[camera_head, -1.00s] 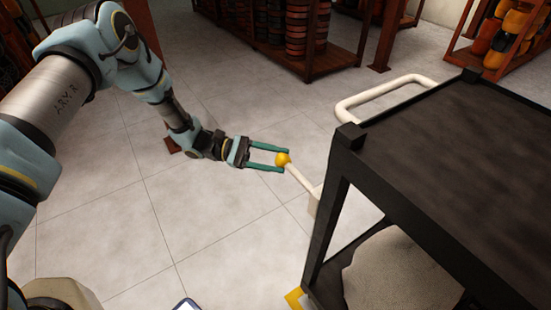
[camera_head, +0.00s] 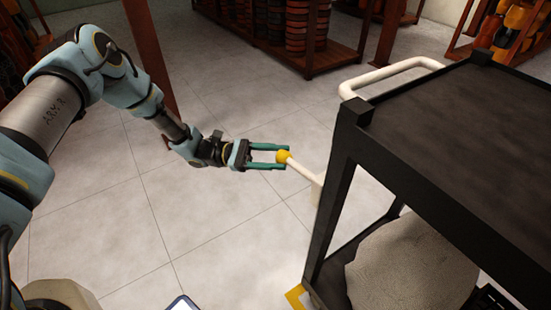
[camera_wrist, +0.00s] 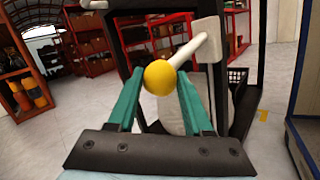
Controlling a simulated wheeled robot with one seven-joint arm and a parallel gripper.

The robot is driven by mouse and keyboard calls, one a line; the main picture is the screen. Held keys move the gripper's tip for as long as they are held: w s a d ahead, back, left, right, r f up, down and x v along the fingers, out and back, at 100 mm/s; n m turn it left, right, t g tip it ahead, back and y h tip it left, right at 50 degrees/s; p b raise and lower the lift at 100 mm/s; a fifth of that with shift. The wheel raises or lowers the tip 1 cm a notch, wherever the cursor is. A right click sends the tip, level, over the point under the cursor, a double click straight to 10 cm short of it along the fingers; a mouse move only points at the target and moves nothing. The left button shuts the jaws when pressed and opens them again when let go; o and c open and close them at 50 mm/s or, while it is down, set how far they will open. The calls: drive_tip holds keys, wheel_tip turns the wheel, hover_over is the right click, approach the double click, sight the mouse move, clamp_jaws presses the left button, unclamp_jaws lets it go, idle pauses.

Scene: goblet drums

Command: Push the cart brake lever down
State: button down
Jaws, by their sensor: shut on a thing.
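The black cart (camera_head: 420,110) stands at the right of the head view. Its white brake lever (camera_head: 303,169) sticks out from the near left leg and ends in a yellow ball knob (camera_head: 283,156). The lever slopes up and outward from its pale mounting plate (camera_head: 318,190). My gripper (camera_head: 284,158) is shut on the knob, with one teal finger on each side. In the wrist view the knob (camera_wrist: 160,77) sits between the fingertips, and the lever (camera_wrist: 188,52) runs up right to the plate (camera_wrist: 208,38).
A white push handle (camera_head: 395,75) projects from the cart's far left end. A pale rounded sack-like thing (camera_head: 410,270) lies on the cart's lower level. Red shelves (camera_head: 290,40) stand at the back. The tiled floor left of the cart is clear.

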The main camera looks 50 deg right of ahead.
drive_tip(key=shift+s+a+f+n+g+h+b, duration=0.1)
drive_tip(key=shift+s+f+n+g+h+b, duration=0.15)
drive_tip(key=shift+f+n+b, duration=0.3)
drive_tip(key=shift+s+a+f+n+g+h+b, duration=0.15)
drive_tip(key=shift+f+n+g+h+b, duration=0.2)
drive_tip(key=shift+f+b, duration=0.25)
drive_tip(key=shift+s+d+f+n+g+h+b, duration=0.1)
drive_tip(key=shift+s+f+n+g+h+b, duration=0.1)
drive_tip(key=shift+f+n+h+b, duration=0.3)
drive_tip(key=shift+f, duration=0.15)
drive_tip(key=shift+c, duration=1.5)
unclamp_jaws()
drive_tip(key=b+v, duration=0.1)
drive_tip(key=v, duration=0.9)
drive_tip(key=shift+w+a, duration=0.2)
drive_tip(key=shift+w, duration=0.2)
